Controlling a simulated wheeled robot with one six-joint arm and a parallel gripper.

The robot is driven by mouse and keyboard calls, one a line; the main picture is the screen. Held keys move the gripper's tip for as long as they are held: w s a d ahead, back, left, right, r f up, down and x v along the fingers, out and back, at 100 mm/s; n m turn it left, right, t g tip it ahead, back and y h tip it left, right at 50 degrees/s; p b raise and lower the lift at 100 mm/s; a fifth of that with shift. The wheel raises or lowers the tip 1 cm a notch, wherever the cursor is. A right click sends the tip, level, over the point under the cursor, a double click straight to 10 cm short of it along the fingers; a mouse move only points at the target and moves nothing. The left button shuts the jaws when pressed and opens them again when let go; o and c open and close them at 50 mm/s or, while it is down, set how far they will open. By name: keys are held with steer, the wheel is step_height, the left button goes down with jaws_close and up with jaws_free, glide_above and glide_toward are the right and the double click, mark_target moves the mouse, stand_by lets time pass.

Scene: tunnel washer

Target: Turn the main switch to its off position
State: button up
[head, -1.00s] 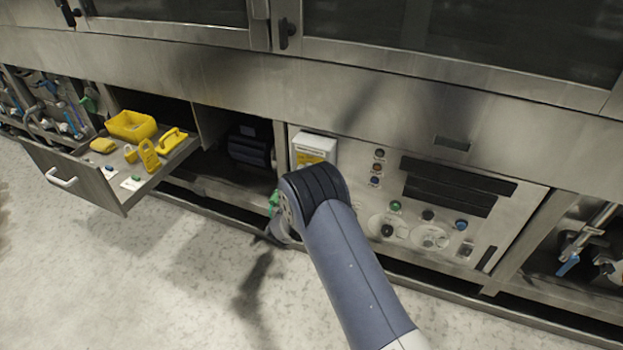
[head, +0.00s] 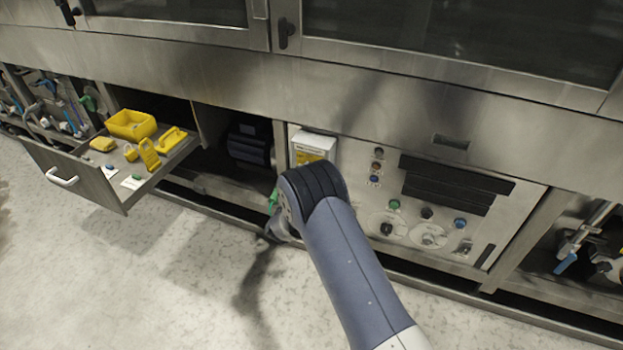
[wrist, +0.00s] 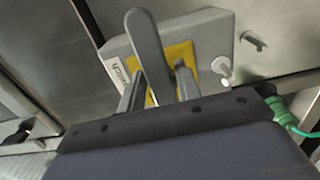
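The main switch box (head: 313,143), pale with a yellow plate, is mounted at the left end of the control panel in the head view. In the wrist view the box (wrist: 219,30) looks tilted, with its yellow plate (wrist: 179,53) facing me. A long grey handle (wrist: 146,45) stands in front of the plate, leaning slightly left. My gripper (wrist: 158,88) has one finger on each side of the handle's lower part. Yellow shows between handle and fingers, so it looks open.
An open drawer (head: 110,190) at left holds yellow lockout items, including a yellow bin (head: 131,124). The control panel (head: 415,185) with buttons and knobs lies right of my arm. In the wrist view, a peg (wrist: 223,68) and green cord (wrist: 285,116) are close right.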

steer(key=shift+o, duration=1.1)
steer(key=p+v, duration=0.1)
steer(key=v, duration=0.9)
steer(key=shift+s, duration=0.35)
steer(key=shift+a, duration=0.1)
steer(key=b+x, duration=0.1)
steer(key=x, duration=1)
steer(key=shift+s, duration=0.15)
